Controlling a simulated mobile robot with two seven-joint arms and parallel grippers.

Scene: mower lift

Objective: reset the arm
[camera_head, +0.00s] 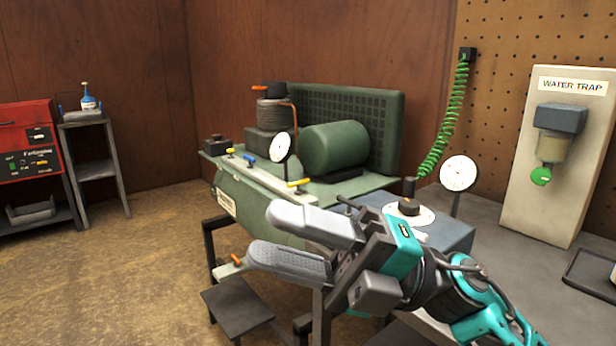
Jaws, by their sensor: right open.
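My right gripper (300,244) reaches in from the lower right, its two grey fingers pointing left and spread apart with nothing between them. It is in front of the green compressor (262,208) and hides part of its lower right side. My right arm, teal and black, runs down to the lower right corner. My left gripper is not in view.
A blue-grey box with a black knob (409,206) and a white gauge (458,173) stand close behind my right arm. A water trap panel (560,150) is at right. A red machine (28,140) and a small stand (95,165) are at left. Floor at left is clear.

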